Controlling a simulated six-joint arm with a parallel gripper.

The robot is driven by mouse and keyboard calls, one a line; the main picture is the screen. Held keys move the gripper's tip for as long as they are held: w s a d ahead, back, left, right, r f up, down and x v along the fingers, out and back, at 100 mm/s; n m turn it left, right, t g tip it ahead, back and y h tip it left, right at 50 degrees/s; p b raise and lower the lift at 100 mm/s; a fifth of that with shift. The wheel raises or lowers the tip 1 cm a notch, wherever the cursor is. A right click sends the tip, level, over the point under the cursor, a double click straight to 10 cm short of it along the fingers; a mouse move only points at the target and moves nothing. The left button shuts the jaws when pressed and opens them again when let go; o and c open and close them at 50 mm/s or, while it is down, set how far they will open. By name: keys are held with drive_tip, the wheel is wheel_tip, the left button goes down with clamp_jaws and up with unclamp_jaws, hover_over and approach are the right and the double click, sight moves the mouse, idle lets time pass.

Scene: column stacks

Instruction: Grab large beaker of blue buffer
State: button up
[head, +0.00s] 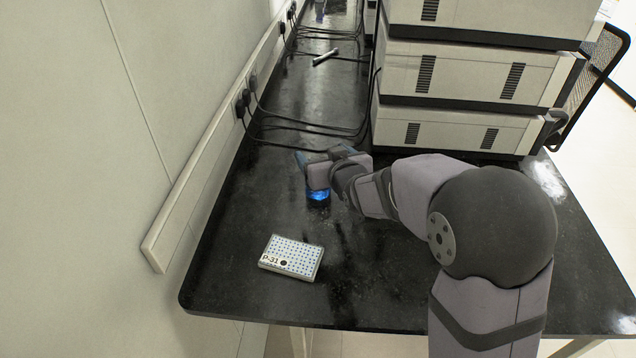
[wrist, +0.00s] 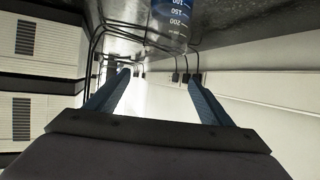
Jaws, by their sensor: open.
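A beaker with blue liquid (head: 318,195) stands on the black bench, beyond the white rack. In the head view my gripper covers much of it, with only the blue lower part showing. In the wrist view the clear beaker with volume marks (wrist: 172,22) is at the top edge, partly cut off. My gripper (head: 322,156) is over the bench near the beaker. In the wrist view its two blue fingers (wrist: 158,77) are spread wide with nothing between them. The beaker is outside the fingers, apart from them in that picture.
Stacked white instruments (head: 460,78) stand on the right. A white rack marked P-31 (head: 291,257) lies toward the front. Black cables (head: 300,124) run from the wall strip (head: 205,150) across the bench. A pen-like object (head: 325,56) lies far back. Bench space around the rack is clear.

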hover_over(323, 198)
wheel_tip(323, 198, down, 10)
drive_tip(key=shift+r, duration=0.2)
drive_tip(key=shift+a+p+x, duration=0.15)
drive_tip(key=shift+p+x, duration=0.15)
drive_tip(key=shift+x, duration=1.55)
drive_tip(key=shift+a+p+x, duration=0.15)
drive_tip(key=shift+p+x, duration=0.1)
drive_tip(key=shift+x, duration=1.6)
drive_tip(key=shift+s, duration=0.1)
drive_tip(key=shift+c, duration=0.6)
drive_tip(key=c, duration=1.2)
drive_tip(key=shift+o, duration=0.2)
drive_tip(key=shift+r, duration=0.2)
wheel_tip(323, 198, up, 10)
drive_tip(key=shift+f, duration=0.25)
